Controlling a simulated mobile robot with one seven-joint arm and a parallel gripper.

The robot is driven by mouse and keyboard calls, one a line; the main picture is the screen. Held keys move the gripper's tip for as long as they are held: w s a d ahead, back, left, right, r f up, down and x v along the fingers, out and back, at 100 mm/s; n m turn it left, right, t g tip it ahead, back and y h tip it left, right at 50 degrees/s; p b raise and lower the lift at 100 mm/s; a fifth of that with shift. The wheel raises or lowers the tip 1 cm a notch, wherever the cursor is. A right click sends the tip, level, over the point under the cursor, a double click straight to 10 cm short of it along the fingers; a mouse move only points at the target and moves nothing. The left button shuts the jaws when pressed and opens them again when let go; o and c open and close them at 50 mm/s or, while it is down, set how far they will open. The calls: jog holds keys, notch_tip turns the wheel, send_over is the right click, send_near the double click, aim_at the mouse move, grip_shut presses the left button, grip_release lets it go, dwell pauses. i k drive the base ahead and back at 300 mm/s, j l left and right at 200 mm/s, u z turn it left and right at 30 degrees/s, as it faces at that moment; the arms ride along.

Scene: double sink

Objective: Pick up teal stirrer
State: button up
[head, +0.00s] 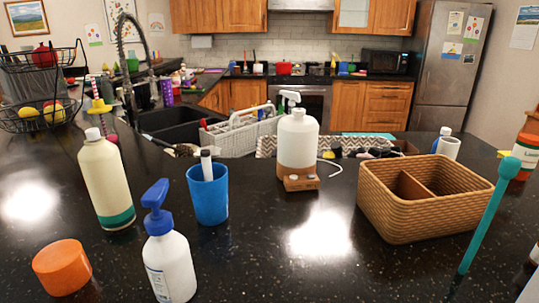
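The teal stirrer (487,219) is at the right of the head view, to the right of the tan woven basket. It is a thin teal rod with a round knob at its upper end, and it slants from lower left to upper right in the picture. Its lower end meets the dark counter near the front. I cannot tell whether it stands or lies on the counter. Nothing holds it. My gripper is not in view.
The two-compartment woven basket (405,222) stands close left of the stirrer. An orange bottle (525,155) is behind its knob. A blue cup (208,195), a blue-pump bottle (168,262) and a cream bottle (106,180) stand left. The front middle counter (320,270) is clear.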

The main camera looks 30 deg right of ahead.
aim_at(510, 167)
jog(key=k+z, duration=0.1)
jog(key=z, duration=0.3)
jog(key=k+z, duration=0.1)
jog(key=z, duration=0.3)
jog(key=k+z, duration=0.1)
jog(key=z, duration=0.75)
jog(key=k+l, duration=0.05)
jog(key=l, duration=0.05)
